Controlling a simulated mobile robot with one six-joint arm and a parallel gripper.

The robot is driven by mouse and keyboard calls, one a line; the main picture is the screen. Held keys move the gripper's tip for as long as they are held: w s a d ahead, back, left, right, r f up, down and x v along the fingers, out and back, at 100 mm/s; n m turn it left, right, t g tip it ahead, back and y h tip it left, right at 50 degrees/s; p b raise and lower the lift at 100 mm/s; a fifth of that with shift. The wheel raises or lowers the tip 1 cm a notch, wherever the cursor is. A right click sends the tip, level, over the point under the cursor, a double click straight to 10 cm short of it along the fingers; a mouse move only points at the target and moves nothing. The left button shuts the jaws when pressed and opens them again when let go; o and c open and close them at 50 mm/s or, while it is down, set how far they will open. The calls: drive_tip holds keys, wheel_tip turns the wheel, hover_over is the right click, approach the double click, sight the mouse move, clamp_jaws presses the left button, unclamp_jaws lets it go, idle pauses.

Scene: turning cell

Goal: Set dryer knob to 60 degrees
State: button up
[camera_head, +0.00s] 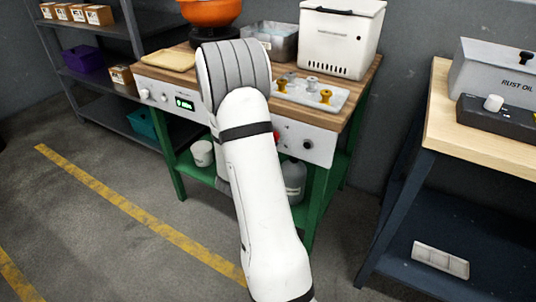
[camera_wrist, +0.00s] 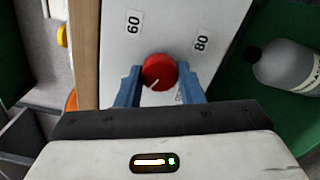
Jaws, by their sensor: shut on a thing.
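In the wrist view a red round knob (camera_wrist: 158,70) sits on a white panel (camera_wrist: 115,65). My gripper (camera_wrist: 160,74) has its blue fingers on either side of the knob and is shut on it. A white pointer line on the knob points down and left in the picture, away from the printed 60 label (camera_wrist: 133,22) and 80 label (camera_wrist: 201,42). Another mark below the knob is mostly hidden by a finger. In the head view only a sliver of the red knob (camera_head: 277,137) shows beside my arm, and my gripper is hidden.
In the head view the panel fronts a green-legged workbench (camera_head: 175,165) with a black knob (camera_head: 308,144), a green display (camera_head: 185,103) and white knobs (camera_head: 145,94). A grey bottle (camera_wrist: 287,68) stands below.

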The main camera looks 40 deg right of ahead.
drive_tip(key=shift+s+d+r+m+b, duration=0.1)
drive_tip(key=shift+m+b, duration=4.8)
drive_tip(key=shift+m, duration=0.5)
drive_tip(key=shift+s+d+m+b, duration=0.1)
drive_tip(key=shift+m+b, duration=4.75)
drive_tip(key=shift+m, duration=0.85)
drive_tip(key=o, duration=1)
drive_tip(key=shift+a, duration=0.15)
